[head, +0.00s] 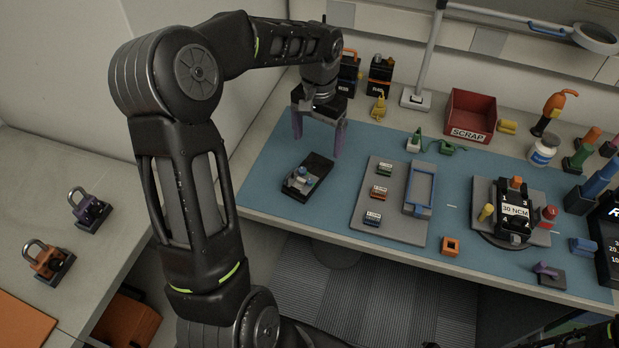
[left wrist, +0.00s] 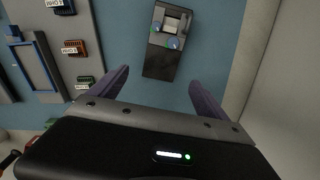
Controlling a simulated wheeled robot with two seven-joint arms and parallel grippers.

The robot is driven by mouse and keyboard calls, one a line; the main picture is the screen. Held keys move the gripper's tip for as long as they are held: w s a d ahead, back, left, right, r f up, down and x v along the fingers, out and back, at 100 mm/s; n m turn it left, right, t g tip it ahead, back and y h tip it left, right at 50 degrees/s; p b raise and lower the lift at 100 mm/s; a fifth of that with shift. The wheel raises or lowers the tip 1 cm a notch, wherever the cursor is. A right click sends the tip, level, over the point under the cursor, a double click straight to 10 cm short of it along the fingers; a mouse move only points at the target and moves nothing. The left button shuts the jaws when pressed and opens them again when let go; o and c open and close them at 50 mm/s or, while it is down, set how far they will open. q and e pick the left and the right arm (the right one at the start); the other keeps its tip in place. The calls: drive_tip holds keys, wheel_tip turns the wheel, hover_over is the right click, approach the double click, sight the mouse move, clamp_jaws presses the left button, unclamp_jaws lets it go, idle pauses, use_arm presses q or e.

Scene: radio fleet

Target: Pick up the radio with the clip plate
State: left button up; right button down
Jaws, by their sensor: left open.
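A black radio-like block (head: 307,180) lies on the blue mat at its left part, with blue knobs and a small light grey plate on its upper face. It also shows in the left wrist view (left wrist: 165,62), at the top centre. My left gripper (head: 318,147) is open and empty, pointing down above the mat, a little behind the block. In the left wrist view its two purple fingers (left wrist: 158,80) are spread, with the block's near end just beyond the gap between them. I cannot tell the exact height. My right gripper is not in view.
A grey board (head: 389,226) with small labelled modules and a blue frame stands right of the block. A black unit (head: 514,208) sits on a round base further right. A red scrap bin (head: 470,116) and black radios (head: 380,75) stand at the back.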

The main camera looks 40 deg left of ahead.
sight(317, 164)
use_arm(q)
drive_tip(key=shift+f, duration=1.25)
drive_tip(key=shift+f, duration=0.1)
wheel_tip(317, 164, down, 5)
drive_tip(key=shift+f+p, duration=0.1)
drive_tip(key=shift+p, duration=0.7)
drive_tip(key=shift+c, duration=0.4)
drive_tip(key=c, duration=1.7)
drive_tip(key=shift+r, duration=0.25)
wheel_tip(317, 164, up, 10)
drive_tip(key=shift+f+b, duration=0.1)
drive_tip(key=shift+b, duration=0.55)
